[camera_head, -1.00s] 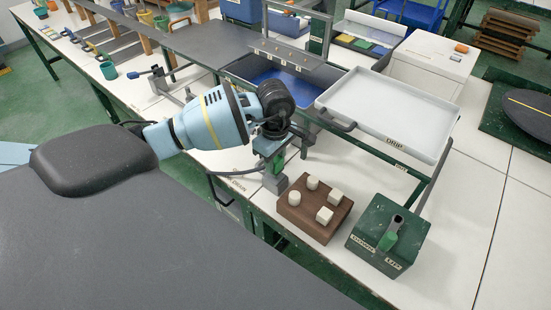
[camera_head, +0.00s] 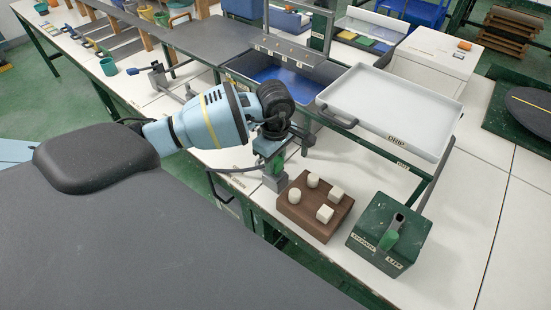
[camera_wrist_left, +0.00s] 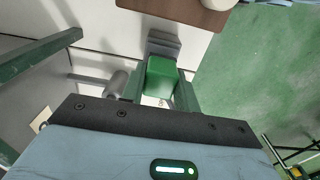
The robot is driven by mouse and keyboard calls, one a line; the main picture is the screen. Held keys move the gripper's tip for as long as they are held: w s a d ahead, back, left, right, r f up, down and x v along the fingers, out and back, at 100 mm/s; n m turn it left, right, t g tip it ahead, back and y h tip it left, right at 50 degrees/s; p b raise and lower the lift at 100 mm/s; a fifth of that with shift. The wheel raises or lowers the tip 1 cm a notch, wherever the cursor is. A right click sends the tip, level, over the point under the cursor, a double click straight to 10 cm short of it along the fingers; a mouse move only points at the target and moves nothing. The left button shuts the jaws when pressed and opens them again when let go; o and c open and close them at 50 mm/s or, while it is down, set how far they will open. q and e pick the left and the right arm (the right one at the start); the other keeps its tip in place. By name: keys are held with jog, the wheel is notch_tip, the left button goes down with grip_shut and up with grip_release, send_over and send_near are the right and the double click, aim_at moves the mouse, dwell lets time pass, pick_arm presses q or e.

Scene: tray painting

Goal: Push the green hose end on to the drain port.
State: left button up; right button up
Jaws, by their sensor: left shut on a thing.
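My left gripper (camera_head: 272,152) points down near the front edge of the white bench. It is shut on the green hose end (camera_wrist_left: 160,78), which sits between its fingers in the left wrist view. A little of the green hose end (camera_head: 277,166) also shows below the gripper in the head view. A grey block (camera_head: 275,183) is just under it; whether they touch I cannot tell. A grey cylinder (camera_wrist_left: 117,82), possibly the drain port, is left of the hose end in the wrist view, apart from it. My right gripper is not in view.
A brown block with several white pegs (camera_head: 293,213) stands close to the right of the gripper. A green box (camera_head: 375,252) is farther right. A white drip tray (camera_head: 440,118) and a blue-lined basin (camera_head: 238,70) lie behind. A dark hose (camera_head: 235,170) runs left from the gripper.

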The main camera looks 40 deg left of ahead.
pick_arm(q)
jog(key=shift+f, duration=0.4)
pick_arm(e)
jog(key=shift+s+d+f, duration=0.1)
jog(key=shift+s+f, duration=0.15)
pick_arm(q)
jog(key=o, duration=1)
jog(key=shift+o, duration=0.3)
jog(key=o, duration=0.4)
jog(key=shift+r, duration=0.1)
jog(key=shift+r+p, duration=0.3)
jog(key=shift+r, duration=0.7)
jog(key=shift+r+p, duration=0.75)
jog(key=shift+r, duration=1.25)
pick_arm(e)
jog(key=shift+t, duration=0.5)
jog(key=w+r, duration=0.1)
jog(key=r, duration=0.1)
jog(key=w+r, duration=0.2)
